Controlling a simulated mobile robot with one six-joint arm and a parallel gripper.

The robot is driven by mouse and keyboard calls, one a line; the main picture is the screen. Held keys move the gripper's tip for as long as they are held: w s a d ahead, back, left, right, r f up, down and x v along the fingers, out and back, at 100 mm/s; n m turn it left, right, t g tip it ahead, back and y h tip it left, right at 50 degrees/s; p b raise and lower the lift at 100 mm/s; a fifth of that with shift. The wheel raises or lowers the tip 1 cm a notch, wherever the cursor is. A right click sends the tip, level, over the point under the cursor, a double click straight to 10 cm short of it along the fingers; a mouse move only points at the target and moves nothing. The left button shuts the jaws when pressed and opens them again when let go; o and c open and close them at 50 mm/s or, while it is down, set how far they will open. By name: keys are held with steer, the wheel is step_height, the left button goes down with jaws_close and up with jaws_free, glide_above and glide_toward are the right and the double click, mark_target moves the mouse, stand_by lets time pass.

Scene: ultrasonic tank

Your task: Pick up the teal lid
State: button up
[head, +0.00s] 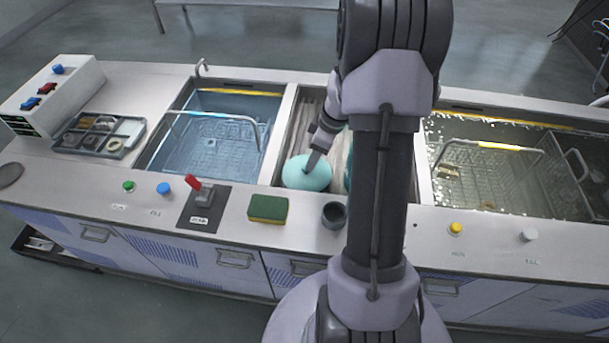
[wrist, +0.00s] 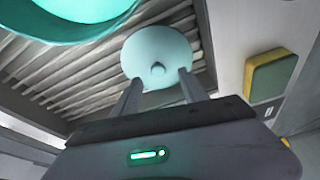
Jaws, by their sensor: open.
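The teal lid (head: 303,175) is a round disc in the ribbed middle bay between the two basins. In the wrist view the teal lid (wrist: 152,50) shows a small round knob (wrist: 157,69) at its centre. My gripper (wrist: 157,78) is open, with its two fingers reaching over the lid's near part, one on each side of the knob. In the head view my gripper (head: 314,163) is at the lid, and my arm hides part of the bay. I cannot tell whether the fingers touch the lid.
A larger teal round vessel (wrist: 75,33) is close by at the wrist view's upper left. A green and yellow sponge (head: 268,208) and a dark cup (head: 333,214) stand on the front counter. Water basins with wire baskets lie left (head: 212,145) and right (head: 484,172).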

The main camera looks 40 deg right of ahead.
steer(key=b+x, duration=0.1)
steer(key=x, duration=0.3)
steer(key=w+b+x, duration=0.1)
steer(key=x, duration=0.1)
steer(key=shift+f+b, duration=0.25)
steer(key=shift+b, duration=0.05)
steer(key=shift+r, duration=0.15)
steer(key=shift+c, duration=0.6)
jaws_close()
